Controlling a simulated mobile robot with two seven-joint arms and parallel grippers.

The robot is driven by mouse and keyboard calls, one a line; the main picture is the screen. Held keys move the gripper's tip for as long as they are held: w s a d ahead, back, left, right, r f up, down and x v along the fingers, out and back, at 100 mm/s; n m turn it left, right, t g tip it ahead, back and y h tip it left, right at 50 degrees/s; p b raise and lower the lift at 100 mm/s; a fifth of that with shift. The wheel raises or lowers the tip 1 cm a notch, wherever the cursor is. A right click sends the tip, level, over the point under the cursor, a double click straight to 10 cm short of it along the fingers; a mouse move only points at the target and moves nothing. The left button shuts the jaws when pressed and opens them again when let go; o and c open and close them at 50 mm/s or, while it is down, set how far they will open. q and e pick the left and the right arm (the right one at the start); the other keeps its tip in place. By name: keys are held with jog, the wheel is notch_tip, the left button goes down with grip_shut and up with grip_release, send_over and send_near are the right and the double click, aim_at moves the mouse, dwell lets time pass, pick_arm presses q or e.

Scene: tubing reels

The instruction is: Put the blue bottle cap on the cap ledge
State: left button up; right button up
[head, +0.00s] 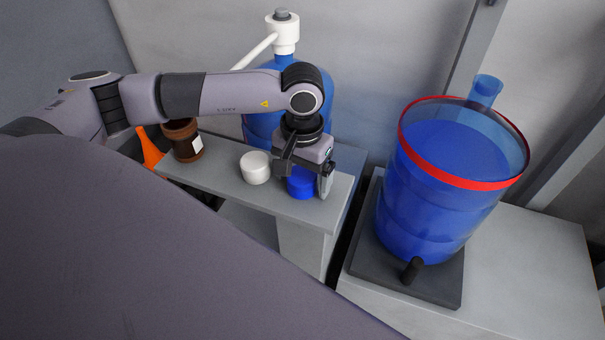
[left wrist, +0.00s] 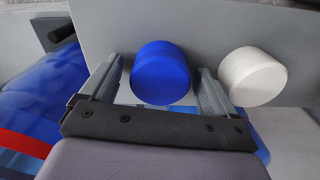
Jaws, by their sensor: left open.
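The blue bottle cap (head: 301,188) rests near the right end of a raised grey ledge (head: 325,208), which may be the cap ledge. My left gripper (head: 306,177) points down over the cap, open. In the left wrist view, the blue cap (left wrist: 161,73) lies between the two spread fingers of my left gripper (left wrist: 161,78), with a gap visible on either side. The cap's top is partly hidden by the gripper in the head view. My right gripper is not in view.
A white cap (head: 255,168) stands just left of the blue one on the same ledge. A brown jar (head: 183,140) stands farther left. A blue carboy (head: 262,128) with a white top is behind. A blue red-rimmed tank (head: 430,205) stands on a dark base at right.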

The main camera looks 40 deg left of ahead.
aim_at(303, 174)
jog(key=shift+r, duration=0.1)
pick_arm(q)
jog(key=shift+r, duration=0.25)
notch_tip(303, 174, up, 12)
jog(key=p, duration=0.2)
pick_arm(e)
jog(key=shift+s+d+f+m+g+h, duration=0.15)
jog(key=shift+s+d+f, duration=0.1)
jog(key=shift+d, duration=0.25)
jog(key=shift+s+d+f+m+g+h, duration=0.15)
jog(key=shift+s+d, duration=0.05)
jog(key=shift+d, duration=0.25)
pick_arm(q)
jog(key=shift+f, duration=0.1)
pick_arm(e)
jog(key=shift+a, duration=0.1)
